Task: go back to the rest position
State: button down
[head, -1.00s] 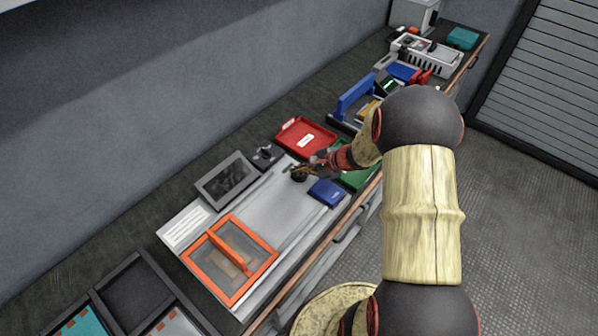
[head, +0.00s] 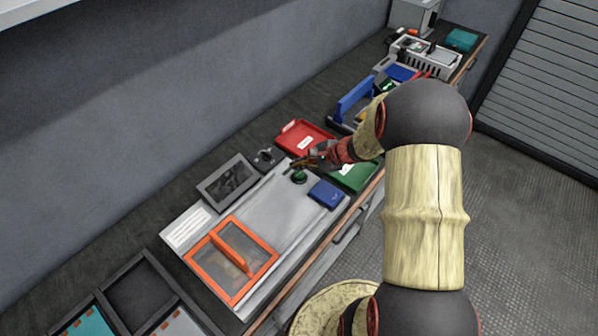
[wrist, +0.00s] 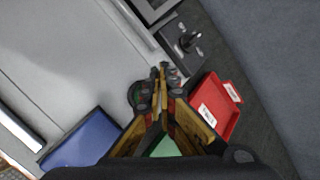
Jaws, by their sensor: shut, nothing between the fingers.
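My gripper (head: 294,165) is in the head view, at the end of my arm, over the right end of the grey panel (head: 262,225). In the wrist view my gripper (wrist: 158,72) has its fingertips together with nothing between them. A small round dark green knob-like thing (head: 299,176) sits just below the fingertips. It also shows beside the fingers in the wrist view (wrist: 134,95), partly hidden by them. I cannot tell how far the fingers are above it.
A red tray (head: 290,138), a green tray (head: 362,176) and a blue box (head: 326,194) lie close around my gripper. A small box with a black lever (head: 264,158) and a dark screen (head: 228,182) stand behind the panel. An orange-framed clear cover (head: 205,268) lies at the left.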

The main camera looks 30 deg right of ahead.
jog(key=shift+r+p, duration=0.35)
jog(key=shift+r, duration=0.5)
jog(key=shift+n+g+y, duration=0.4)
jog(key=shift+n+g, duration=0.3)
jog(key=shift+n, duration=0.2)
jog(key=s, duration=0.1)
jog(key=s+a+f, duration=0.2)
jog(key=s, duration=0.1)
jog(key=shift+a, duration=0.2)
jog(key=s+a+r+n+g+h, duration=0.2)
jog(key=s+a+r+n, duration=0.2)
jog(key=s+r+n, duration=0.45)
jog(key=s+a+r+n+g+h, duration=0.2)
jog(key=s+a+r+n+h, duration=0.3)
jog(key=s+r, duration=0.55)
jog(key=s+a+r+n+t+y+b, duration=0.1)
jog(key=s+a+r+n+t, duration=0.2)
jog(key=r, duration=0.5)
jog(key=shift+s+a+r+n, duration=0.2)
jog(key=shift+a+n, duration=0.35)
jog(key=shift+n, duration=0.6)
